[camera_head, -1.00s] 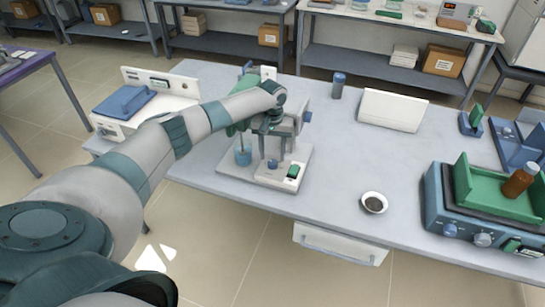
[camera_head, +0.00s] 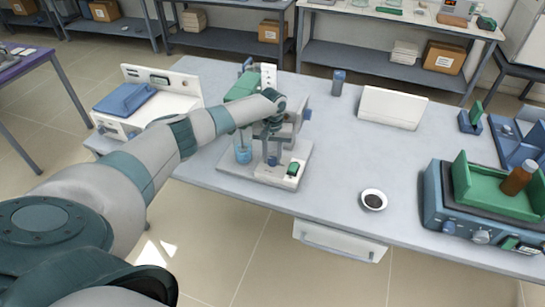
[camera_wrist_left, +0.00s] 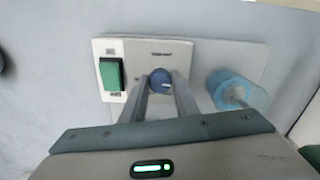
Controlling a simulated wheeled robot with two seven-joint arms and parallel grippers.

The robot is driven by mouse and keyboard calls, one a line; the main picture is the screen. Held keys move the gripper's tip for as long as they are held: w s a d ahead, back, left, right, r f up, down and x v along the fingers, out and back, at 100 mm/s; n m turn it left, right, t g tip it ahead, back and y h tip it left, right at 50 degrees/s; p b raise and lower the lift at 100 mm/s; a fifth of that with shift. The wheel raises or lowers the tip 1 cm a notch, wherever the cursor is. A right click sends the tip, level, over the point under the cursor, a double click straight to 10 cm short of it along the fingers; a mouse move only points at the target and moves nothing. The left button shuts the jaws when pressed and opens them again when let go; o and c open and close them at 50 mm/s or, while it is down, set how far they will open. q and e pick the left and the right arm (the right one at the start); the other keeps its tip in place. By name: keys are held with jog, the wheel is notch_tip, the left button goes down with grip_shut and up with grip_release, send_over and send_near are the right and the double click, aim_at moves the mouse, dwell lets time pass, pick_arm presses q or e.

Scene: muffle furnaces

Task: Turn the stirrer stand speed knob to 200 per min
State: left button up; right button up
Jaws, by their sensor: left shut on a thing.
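The stirrer stand (camera_head: 262,176) is on the table, with a pale base, a green motor head (camera_head: 243,86) and a blue beaker (camera_head: 243,150) on its left. The blue speed knob (camera_wrist_left: 160,80) is on the base panel in the left wrist view, beside a green rocker switch (camera_wrist_left: 112,74). My left gripper (camera_wrist_left: 161,84) points down at the panel, its two fingers shut on the knob from either side. In the head view the gripper (camera_head: 272,152) is over the base. The knob's setting is too small to read. My right gripper is not in view.
A small dish (camera_head: 373,200) with dark contents sits to the right. A blue device with a green tray (camera_head: 500,190) stands at the far right. A white panel (camera_head: 393,109) and a blue cylinder (camera_head: 338,82) stand behind.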

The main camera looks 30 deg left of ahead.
aim_at(272, 159)
pick_arm(q)
jog(key=shift+m, duration=0.4)
jog(key=m, duration=1)
jog(key=shift+a, duration=0.1)
jog(key=shift+b, duration=0.3)
jog(key=o, duration=1.1)
jog(key=shift+c, duration=0.2)
jog(key=shift+r, duration=0.2)
notch_tip(272, 159, up, 17)
jog(key=b, duration=0.4)
